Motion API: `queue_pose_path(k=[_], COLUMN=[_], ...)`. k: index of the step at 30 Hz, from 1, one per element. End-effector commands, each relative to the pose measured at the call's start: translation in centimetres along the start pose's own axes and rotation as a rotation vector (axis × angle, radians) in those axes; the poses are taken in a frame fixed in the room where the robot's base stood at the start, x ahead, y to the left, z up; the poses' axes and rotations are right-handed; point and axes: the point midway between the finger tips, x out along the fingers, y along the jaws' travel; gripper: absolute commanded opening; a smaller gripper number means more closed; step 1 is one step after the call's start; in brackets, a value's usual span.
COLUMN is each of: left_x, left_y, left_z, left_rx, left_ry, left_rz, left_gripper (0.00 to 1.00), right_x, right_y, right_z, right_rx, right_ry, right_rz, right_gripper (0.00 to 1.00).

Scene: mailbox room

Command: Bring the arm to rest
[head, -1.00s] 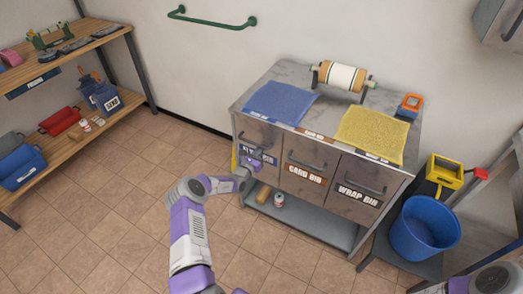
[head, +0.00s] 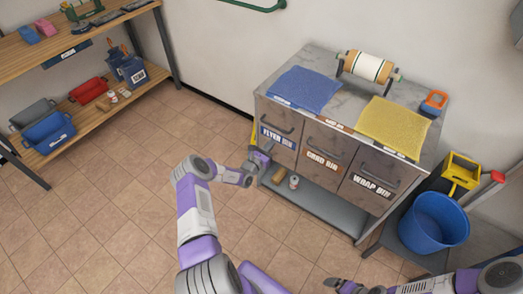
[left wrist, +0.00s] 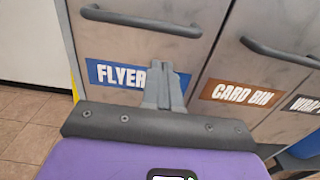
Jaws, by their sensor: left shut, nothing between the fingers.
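My left gripper (head: 263,157) is at the lower left front of the grey cabinet, close to the drawer labelled FLYER BIN (head: 277,137). In the left wrist view its fingers (left wrist: 163,88) are pressed together with nothing between them, and they cover part of the blue FLYER BIN label (left wrist: 110,73). The drawer's handle (left wrist: 140,20) is beyond the fingertips and apart from them. My right gripper (head: 342,286) shows only at the bottom edge, and its fingers cannot be made out.
The cabinet also has the CARD BIN (head: 322,160) and WRAP BIN (head: 370,186) drawers, all shut. A can (head: 294,182) stands on its low shelf. A blue bucket (head: 432,225) stands at the right. A wooden shelf unit (head: 105,120) is at the left. The tiled floor between is clear.

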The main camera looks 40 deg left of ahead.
Motion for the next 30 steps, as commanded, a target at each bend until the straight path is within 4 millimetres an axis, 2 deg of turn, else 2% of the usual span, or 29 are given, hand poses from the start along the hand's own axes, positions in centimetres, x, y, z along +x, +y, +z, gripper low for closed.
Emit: queue_pose_path(k=[3, 9, 19, 21, 23, 26, 28, 30], left_x=[-2.6, -5.3, -6.0, -6.0, -5.8, -5.9, -6.6, -8.3], left_y=[0.0, -0.1, -0.1, -0.7, -2.2, -6.9, -11.7, -16.8], left_z=[0.2, 0.0, -0.2, -0.2, -0.3, -0.5, -0.9, -1.5], left_rx=[-0.002, -0.001, -0.001, 0.001, 0.007, 0.031, 0.063, 0.116], left_ry=[0.002, 0.002, 0.002, 0.007, 0.019, 0.063, 0.11, 0.166], left_rz=[0.001, -0.001, -0.002, -0.021, -0.067, -0.22, -0.378, -0.562], left_gripper=[0.0, 0.0, 0.0, 0.0, 0.0, 0.0, 0.0, 0.0], right_x=[-1.0, -1.6, -1.6, -1.6, -1.6, -1.7, -1.7, -1.7], right_y=[-0.4, -0.6, -0.6, -0.6, -0.6, -0.6, -0.6, -0.6], right_z=[0.0, 0.0, 0.1, 0.1, 0.1, 0.1, 0.1, 0.1], right_rx=[0.0, 0.0, 0.0, 0.0, 0.0, 0.0, 0.0, 0.0], right_ry=[0.001, 0.001, 0.0, 0.0, 0.0, 0.0, 0.0, 0.0], right_rz=[0.0, 0.0, 0.0, 0.0, 0.0, 0.0, 0.0, 0.0], right_gripper=[0.95, 0.95, 0.95, 0.95, 0.95, 0.95, 0.95, 0.95])
